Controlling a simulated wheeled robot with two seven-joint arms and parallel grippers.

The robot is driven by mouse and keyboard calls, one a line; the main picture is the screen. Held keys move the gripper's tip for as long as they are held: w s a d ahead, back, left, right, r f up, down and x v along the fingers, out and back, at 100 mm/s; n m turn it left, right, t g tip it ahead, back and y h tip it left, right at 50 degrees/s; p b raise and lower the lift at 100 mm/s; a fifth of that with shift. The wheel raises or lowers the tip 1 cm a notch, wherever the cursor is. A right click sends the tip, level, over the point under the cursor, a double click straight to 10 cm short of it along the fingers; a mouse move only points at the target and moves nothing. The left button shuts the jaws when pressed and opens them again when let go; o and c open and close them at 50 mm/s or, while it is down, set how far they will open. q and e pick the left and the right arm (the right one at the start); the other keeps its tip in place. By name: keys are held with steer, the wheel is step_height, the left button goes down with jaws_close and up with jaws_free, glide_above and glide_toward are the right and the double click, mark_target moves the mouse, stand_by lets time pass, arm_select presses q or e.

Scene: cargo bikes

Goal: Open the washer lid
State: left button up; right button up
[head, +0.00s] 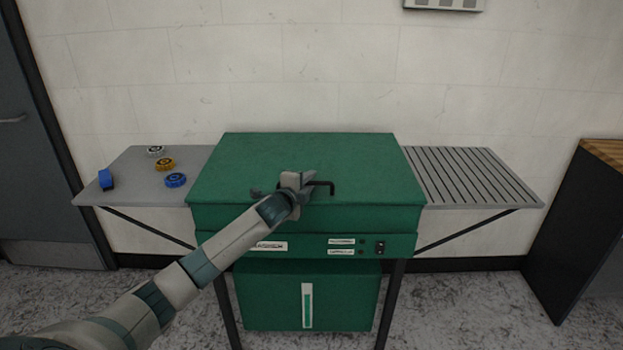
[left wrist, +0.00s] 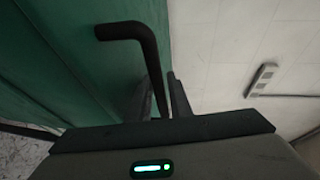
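The green washer (head: 300,245) stands against the wall, and its wide green lid (head: 300,155) lies down flat on it. A black bar handle (head: 325,186) with a bent end sits at the lid's front edge. My left gripper (head: 298,183) is at the middle of this handle. In the left wrist view, the handle (left wrist: 130,28) runs down between the two fingers (left wrist: 163,92), which sit close on both sides of it. The gripper appears shut on the handle, though its base hides part of the grip. My right gripper is not in view.
A grey side shelf (head: 130,185) on the left holds a blue block (head: 106,179) and several small round parts (head: 165,164). A slatted grey shelf (head: 470,175) on the right is empty. A dark cabinet (head: 575,220) stands at far right. The wall behind is close.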

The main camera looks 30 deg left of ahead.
arm_select(q)
steer(key=shift+w+a+f, duration=0.1)
steer(key=shift+w, duration=0.6)
steer(key=shift+c, duration=0.6)
jaws_close()
